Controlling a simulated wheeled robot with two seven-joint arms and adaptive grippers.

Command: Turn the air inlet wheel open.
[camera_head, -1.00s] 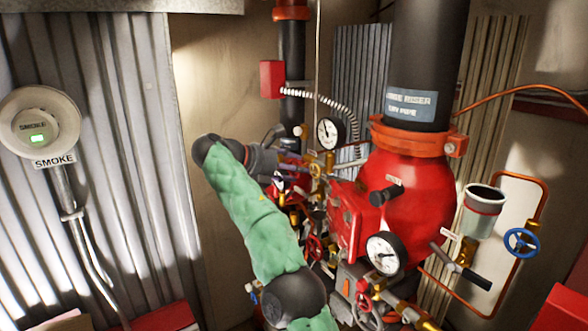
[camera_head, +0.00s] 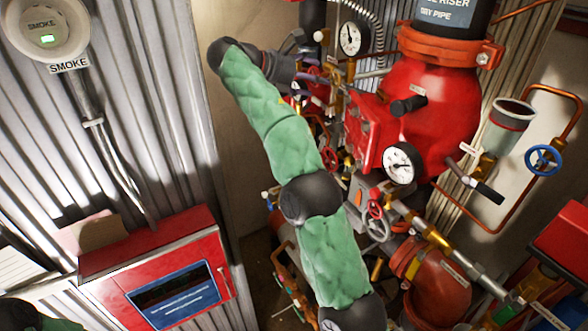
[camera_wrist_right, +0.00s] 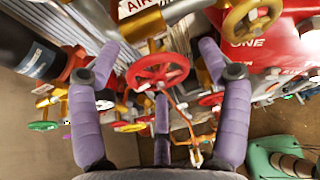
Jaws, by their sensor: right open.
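In the right wrist view a red handwheel (camera_wrist_right: 158,70) sits between and beyond my right gripper's spread purple fingers (camera_wrist_right: 160,92). A plate reading "AIR" (camera_wrist_right: 136,7), cut off by the top edge, is just above it. The fingers look apart from the wheel, with nothing gripped. In the head view my right gripper (camera_head: 312,88) reaches in among the valves left of the red riser valve body (camera_head: 435,105). My left gripper is out of view.
A brass wheel (camera_wrist_right: 250,20) and a green wheel (camera_wrist_right: 43,126) flank the fingers in the wrist view. Gauges (camera_head: 399,163), a blue wheel (camera_head: 543,160) and pipes crowd the right in the head view. A red cabinet (camera_head: 160,262) stands lower left.

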